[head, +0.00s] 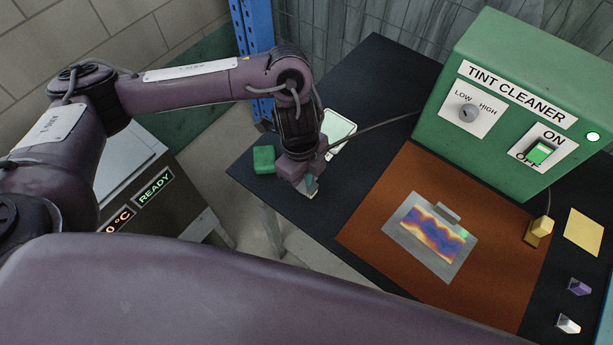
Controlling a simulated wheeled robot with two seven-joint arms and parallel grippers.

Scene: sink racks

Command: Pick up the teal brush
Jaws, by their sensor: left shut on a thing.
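My left gripper (309,188) points down near the left edge of the black table (372,68). My right gripper is not in view.
A green block (263,159) lies left of the gripper, and a pale-screened device (339,132) lies behind it. The green tint cleaner box (480,90) stands at the back right. An orange mat (390,185) bears a grey plate (412,262). A yellow block (542,227) stands right.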

